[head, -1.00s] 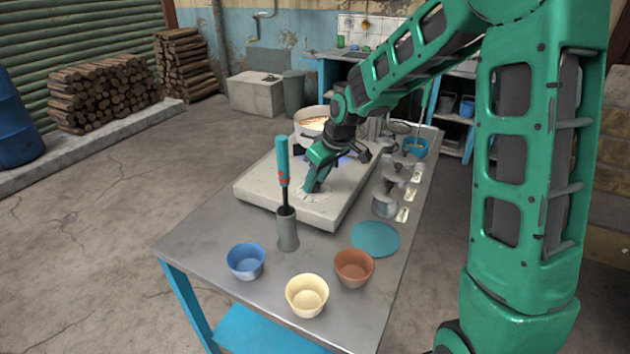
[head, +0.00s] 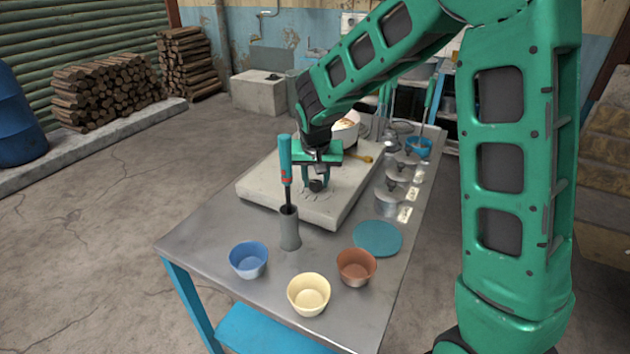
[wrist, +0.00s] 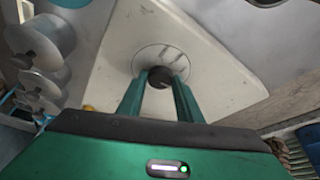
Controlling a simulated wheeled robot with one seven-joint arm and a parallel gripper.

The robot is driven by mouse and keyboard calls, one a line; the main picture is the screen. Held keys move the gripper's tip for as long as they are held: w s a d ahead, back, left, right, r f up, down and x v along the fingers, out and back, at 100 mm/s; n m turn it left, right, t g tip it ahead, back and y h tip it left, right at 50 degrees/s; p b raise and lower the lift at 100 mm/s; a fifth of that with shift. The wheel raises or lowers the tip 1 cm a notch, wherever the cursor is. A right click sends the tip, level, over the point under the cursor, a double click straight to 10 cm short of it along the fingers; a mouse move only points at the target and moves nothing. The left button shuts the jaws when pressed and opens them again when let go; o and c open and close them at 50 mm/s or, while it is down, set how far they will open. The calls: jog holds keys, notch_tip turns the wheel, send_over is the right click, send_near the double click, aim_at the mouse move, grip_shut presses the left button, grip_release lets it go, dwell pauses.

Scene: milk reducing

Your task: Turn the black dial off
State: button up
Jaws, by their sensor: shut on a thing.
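The black dial (head: 317,186) is a small round knob on the front part of the pale stove slab (head: 262,187). In the wrist view the dial (wrist: 160,77) sits on a round plate with dark marks, between my two green fingertips. My gripper (head: 316,180) points down over the slab and is shut on the dial from both sides. The white pot (head: 347,133) stands at the back of the slab, partly hidden by my arm. I see no blue flame under its visible part.
A teal-handled tool (head: 285,160) stands in a grey holder (head: 289,230) close in front of the slab. Blue (head: 248,260), cream (head: 308,294) and brown (head: 356,267) bowls and a teal disc (head: 377,238) lie nearer. Lidded metal pots (head: 387,204) line the right side.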

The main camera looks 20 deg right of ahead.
jog(key=shift+w+m, duration=0.1)
jog(key=shift+m, duration=0.4)
jog(key=o, duration=1)
jog(key=shift+o, duration=0.2)
jog(key=shift+r, duration=0.1)
jog(key=v, duration=1)
jog(key=shift+a+r, duration=0.2)
jog(key=shift+a, duration=0.1)
